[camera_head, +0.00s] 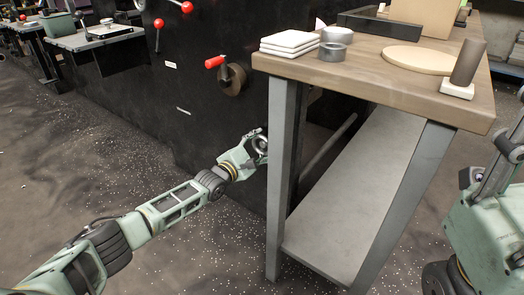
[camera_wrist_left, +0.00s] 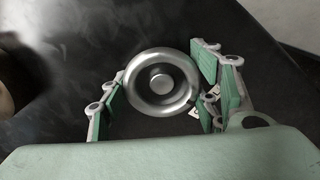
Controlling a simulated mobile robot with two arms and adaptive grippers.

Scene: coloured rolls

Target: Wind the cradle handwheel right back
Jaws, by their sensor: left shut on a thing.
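A round metal handwheel (camera_wrist_left: 162,82) with a raised centre sits on a dark panel in the left wrist view. My left gripper (camera_head: 259,146) is shut on it, its green finger pads on either side of the rim. In the head view the gripper is low beside the workbench's near leg, and the wheel is mostly hidden by it. My right gripper (camera_head: 508,150) shows only in part at the right edge of the head view, away from the wheel. I cannot tell whether it is open.
The wooden workbench (camera_head: 375,78) stands just right of my left gripper, with a grey lower shelf (camera_head: 348,190). A red-handled crank (camera_head: 232,78) juts from the dark machine wall above. Speckled floor is open at left.

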